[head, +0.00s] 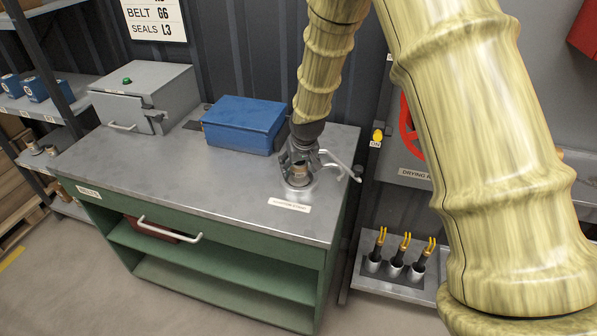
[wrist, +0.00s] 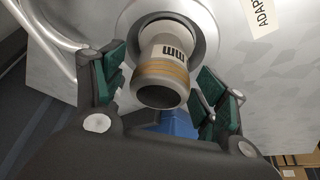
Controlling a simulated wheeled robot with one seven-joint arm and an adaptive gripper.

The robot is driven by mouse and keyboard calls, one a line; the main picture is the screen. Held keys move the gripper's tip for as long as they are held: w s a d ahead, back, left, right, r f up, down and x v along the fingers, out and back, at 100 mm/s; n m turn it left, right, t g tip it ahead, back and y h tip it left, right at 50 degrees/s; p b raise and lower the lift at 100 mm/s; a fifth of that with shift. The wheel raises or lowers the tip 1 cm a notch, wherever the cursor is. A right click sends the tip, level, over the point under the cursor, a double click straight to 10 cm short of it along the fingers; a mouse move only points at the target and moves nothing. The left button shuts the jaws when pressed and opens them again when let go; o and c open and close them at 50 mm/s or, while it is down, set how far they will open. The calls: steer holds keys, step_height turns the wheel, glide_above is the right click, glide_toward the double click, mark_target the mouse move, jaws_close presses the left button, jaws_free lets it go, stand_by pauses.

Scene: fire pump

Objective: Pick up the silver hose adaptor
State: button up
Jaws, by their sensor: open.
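The silver hose adaptor (wrist: 165,60) shows in the wrist view as a short cylinder with a brown ribbed band around its near end. It sits in a round base or stand (head: 298,190) on the steel bench top. My gripper (wrist: 160,90) is open, with its green-padded fingers on either side of the adaptor. Contact between the pads and the adaptor does not show. In the head view my gripper (head: 300,165) is over the right end of the bench and mostly covers the adaptor. A light metal lever or bracket (head: 340,163) extends to the right there.
The green workbench (head: 215,245) has a grey metal box (head: 145,95) and a blue box (head: 243,124) on its top. A label (head: 289,205) lies in front of the stand. A rack of yellow-tipped tools (head: 398,258) stands low at the right. The bench's front middle is clear.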

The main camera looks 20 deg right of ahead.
steer(key=c, duration=1.3)
steer(key=shift+r, duration=0.1)
